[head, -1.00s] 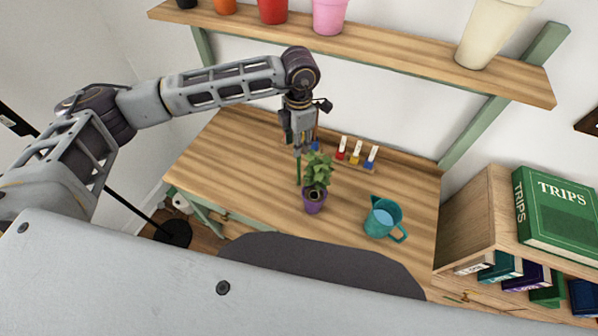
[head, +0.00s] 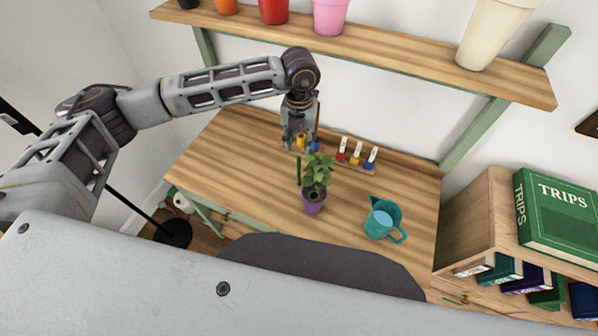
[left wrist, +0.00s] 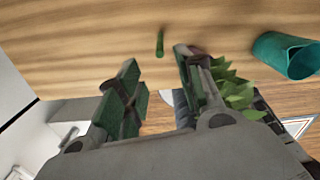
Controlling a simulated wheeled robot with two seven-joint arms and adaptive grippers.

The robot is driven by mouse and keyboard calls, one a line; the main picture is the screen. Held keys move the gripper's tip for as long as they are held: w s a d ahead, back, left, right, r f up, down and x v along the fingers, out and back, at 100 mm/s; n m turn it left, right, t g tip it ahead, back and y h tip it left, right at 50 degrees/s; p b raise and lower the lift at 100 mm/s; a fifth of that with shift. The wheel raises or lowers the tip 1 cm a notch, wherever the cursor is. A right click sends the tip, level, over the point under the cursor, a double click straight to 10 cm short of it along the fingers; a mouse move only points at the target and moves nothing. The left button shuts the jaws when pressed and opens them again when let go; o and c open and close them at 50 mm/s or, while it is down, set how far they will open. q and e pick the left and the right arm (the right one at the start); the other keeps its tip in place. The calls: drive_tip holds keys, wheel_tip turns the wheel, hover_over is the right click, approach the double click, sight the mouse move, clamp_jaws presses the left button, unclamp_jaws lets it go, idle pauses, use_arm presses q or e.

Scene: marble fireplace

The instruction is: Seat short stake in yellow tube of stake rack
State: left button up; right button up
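A thin green stake (head: 299,170) stands out against the table left of the potted plant. It also shows in the left wrist view (left wrist: 160,42), just beyond the fingertips and apart from them. I cannot tell what supports it. My left gripper (left wrist: 156,56) is open, with nothing between its fingers. In the head view, the left gripper (head: 296,133) is near the back of the table, beyond the green stake. By it are a yellow tube (head: 300,142) and a blue tube (head: 315,146), with a tall brown stake (head: 317,114) above the blue one. The rack is partly hidden.
A leafy plant in a purple pot (head: 313,203) is close in front of the gripper. A teal watering can (head: 381,219) is at the right. Small red, yellow and blue white-topped items (head: 355,155) line the back. The shelf (head: 400,55) hangs above. The left tabletop is clear.

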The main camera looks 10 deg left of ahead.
sight(299, 158)
use_arm(q)
drive_tip(key=n, duration=0.6)
drive_tip(key=shift+d, duration=0.1)
drive_tip(key=n, duration=0.5)
drive_tip(key=shift+n, duration=0.3)
drive_tip(key=shift+f, duration=0.8)
drive_tip(key=shift+w+f+p, duration=0.1)
drive_tip(key=shift+f+p, duration=0.55)
drive_tip(key=shift+f, duration=2.85)
drive_tip(key=shift+f, duration=0.15)
